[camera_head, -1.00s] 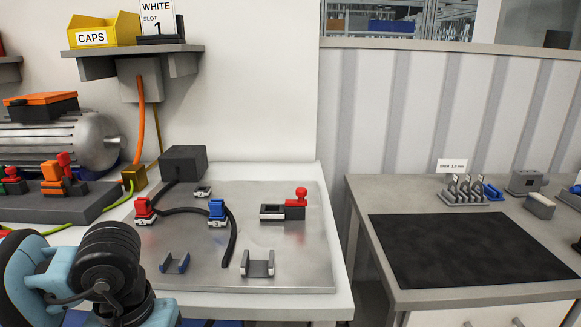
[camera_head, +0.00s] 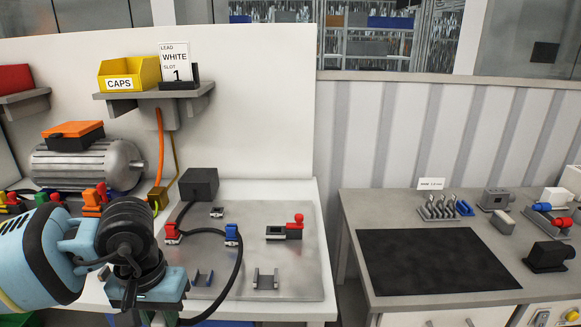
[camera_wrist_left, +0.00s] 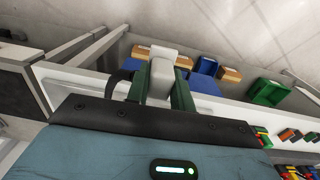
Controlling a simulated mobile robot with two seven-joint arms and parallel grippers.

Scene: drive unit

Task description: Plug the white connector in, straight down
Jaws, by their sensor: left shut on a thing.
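My left gripper (camera_wrist_left: 164,82) is shut on the white connector (camera_wrist_left: 162,58), which sticks out between the green fingers in the left wrist view. In the head view the left gripper (camera_head: 148,292) is at the front left of the metal plate (camera_head: 310,265), and its fingers and the connector are hidden. A black cable (camera_head: 238,272) runs from the plate over its front edge towards this gripper. A red connector (camera_head: 172,232) and a blue connector (camera_head: 232,234) sit on the plate. A small pale socket (camera_head: 217,212) lies behind them. My right gripper is not in view.
A sign (camera_head: 174,58) reads "WHITE SLOT 1" on the shelf. A black box (camera_head: 199,183) stands at the plate's back. A blue-lined cradle (camera_head: 202,277), a grey cradle (camera_head: 265,280) and a red-knobbed device (camera_head: 287,229) are on the plate.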

